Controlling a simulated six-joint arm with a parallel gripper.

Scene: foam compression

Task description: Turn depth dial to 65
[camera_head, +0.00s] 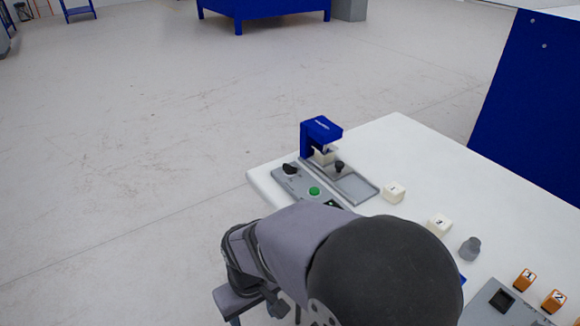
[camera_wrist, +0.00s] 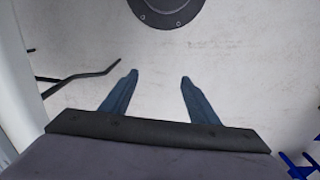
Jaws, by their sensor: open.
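The compression device stands at the left end of the white table in the head view. It has a blue press head (camera_head: 320,130) and a grey control panel (camera_head: 298,182). A black dial (camera_head: 291,169) sits at the panel's far left end, near a green button (camera_head: 314,191). The dial's setting is too small to read. My gripper (camera_wrist: 158,76) shows in the wrist view with two blue fingers apart and nothing between them. It points at pale floor, away from the device.
White numbered blocks (camera_head: 394,192) (camera_head: 439,224) and a grey knob-like piece (camera_head: 470,248) lie on the white table (camera_head: 385,143). A dark round base (camera_wrist: 166,10) shows in the wrist view.

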